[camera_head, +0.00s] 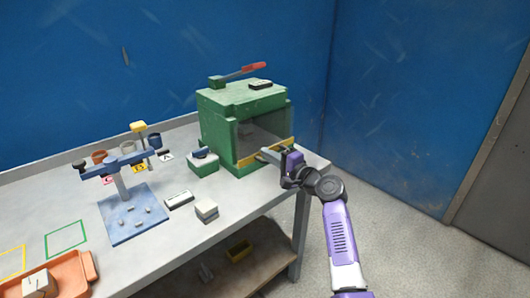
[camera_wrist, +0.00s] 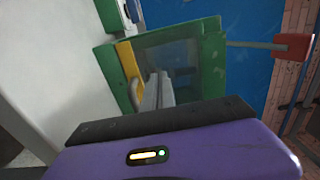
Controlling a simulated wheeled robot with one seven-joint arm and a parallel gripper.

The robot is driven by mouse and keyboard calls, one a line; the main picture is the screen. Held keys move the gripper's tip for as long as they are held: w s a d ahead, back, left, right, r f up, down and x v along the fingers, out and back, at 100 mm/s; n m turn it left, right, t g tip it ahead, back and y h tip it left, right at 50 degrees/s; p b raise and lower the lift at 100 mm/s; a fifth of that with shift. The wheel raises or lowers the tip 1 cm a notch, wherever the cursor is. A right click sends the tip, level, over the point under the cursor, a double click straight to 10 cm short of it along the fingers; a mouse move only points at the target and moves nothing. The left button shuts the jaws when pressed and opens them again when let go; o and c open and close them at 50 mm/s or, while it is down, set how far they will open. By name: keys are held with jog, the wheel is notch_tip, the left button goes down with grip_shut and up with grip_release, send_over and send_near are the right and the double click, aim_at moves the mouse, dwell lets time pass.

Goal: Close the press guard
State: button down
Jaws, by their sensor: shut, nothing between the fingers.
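The green press (camera_head: 215,115) stands at the right end of the bench, with a red-handled lever (camera_head: 250,69) on top. A see-through guard panel (camera_head: 268,124) shows at its front, with a yellow strip (camera_head: 268,152) along the lower edge. In the wrist view, the panel (camera_wrist: 178,58) shows beside the green frame and the yellow strip (camera_wrist: 129,62). I cannot tell how far the guard is from fully shut. My gripper (camera_head: 264,153) is shut and empty, its grey fingers (camera_wrist: 158,88) pointing at the press front near the yellow strip. Contact cannot be told.
Further left are a blue stand with coloured cups (camera_head: 130,215), a white block (camera_head: 206,209) and an orange tray (camera_head: 88,267). A blue wall (camera_head: 400,80) is behind; floor is clear at right.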

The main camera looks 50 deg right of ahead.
jog(key=v, duration=0.8)
jog(key=shift+b, duration=0.3)
jog(key=shift+s, duration=0.1)
jog(key=s+d+r+h, duration=0.2)
jog(key=d+h, duration=0.1)
jog(key=h, duration=0.1)
jog(key=s+a+f+n+g+y, duration=0.1)
jog(key=s+a+n, duration=0.6)
jog(key=a, duration=0.7)
jog(key=s+a+f+n+g+y, duration=0.1)
jog(key=s+a+f+n+y, duration=0.3)
jog(key=s+a, duration=0.8)
jog(key=s+a+f+n+y, duration=0.3)
jog(key=s+a+n, duration=0.6)
jog(key=a, duration=0.6)
jog(key=shift+s+a+f+n+g, duration=0.3)
jog(key=shift+a+f+g, duration=0.1)
jog(key=shift+f, duration=0.25)
